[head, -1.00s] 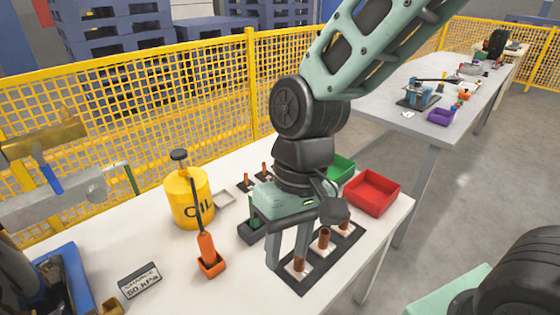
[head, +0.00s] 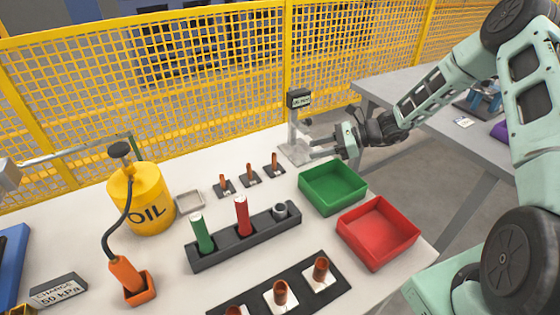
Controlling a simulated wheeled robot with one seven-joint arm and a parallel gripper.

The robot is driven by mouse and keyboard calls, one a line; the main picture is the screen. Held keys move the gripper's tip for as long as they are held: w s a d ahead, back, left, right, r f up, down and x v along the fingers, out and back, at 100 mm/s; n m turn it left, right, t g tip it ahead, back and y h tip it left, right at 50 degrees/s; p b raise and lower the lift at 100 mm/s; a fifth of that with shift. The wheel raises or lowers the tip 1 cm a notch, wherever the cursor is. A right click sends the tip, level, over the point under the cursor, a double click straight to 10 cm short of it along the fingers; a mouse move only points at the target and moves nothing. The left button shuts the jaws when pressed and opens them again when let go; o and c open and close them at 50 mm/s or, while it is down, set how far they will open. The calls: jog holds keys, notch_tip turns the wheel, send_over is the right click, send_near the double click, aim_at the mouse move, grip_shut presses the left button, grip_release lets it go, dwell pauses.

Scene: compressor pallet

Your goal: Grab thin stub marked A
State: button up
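Three thin copper stubs stand upright in small dark holders at the back of the white table: a left one (head: 222,184), a middle one (head: 250,172) and a right one (head: 275,161). Their markings are too small to read, so I cannot tell which is A. My gripper (head: 312,148) is to the right of the right stub, low over the table and pointing left. Its two fingers look apart with nothing between them. The fingertips are close to the grey base of a small display stand (head: 294,125); I cannot tell whether they touch it.
A green bin (head: 333,207) and a red bin (head: 405,246) are at the right. Thicker copper stubs (head: 281,292) stand in a dark front rack. A black block (head: 205,257) holds green and red cylinders. A yellow mesh fence runs behind.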

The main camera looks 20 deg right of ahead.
jog(key=d, duration=0.1)
jog(key=p, duration=0.1)
send_near(268, 168)
jog(key=shift+m, duration=0.3)
jog(key=w+a, duration=0.1)
jog(key=a, duration=0.1)
jog(key=w+a, duration=0.1)
jog(key=a, duration=0.2)
jog(key=w+a, duration=0.1)
jog(key=a, duration=0.2)
jog(key=shift+w+a+f, duration=0.2)
jog(key=shift+w+f, duration=0.05)
jog(key=shift+w, duration=0.05)
grip_shut()
